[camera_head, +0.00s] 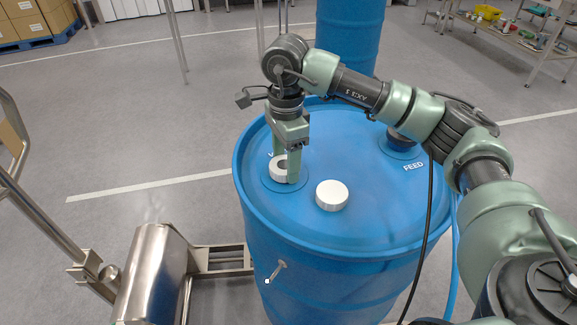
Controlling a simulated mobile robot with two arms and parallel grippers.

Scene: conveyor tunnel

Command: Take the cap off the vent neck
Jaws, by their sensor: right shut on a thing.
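A blue drum (350,236) stands upright in front of me. On its lid, at the left, a white round piece (274,172) with a darker middle sits at the vent spot. My right gripper (285,172) reaches down from above with its fingers on either side of this piece and is shut on it. The fingers partly hide the piece, so I cannot tell whether it is the cap or the bare neck. A plain white round cap (332,195) sits on the lid to the right of it, apart from the gripper. My left gripper is not in view.
A dark cap (399,138) sits at the FEED neck on the lid's right. Another blue drum (348,40) stands behind. A steel frame (150,278) is at the lower left. A shelf table (515,38) is at the far right. The lid's front is clear.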

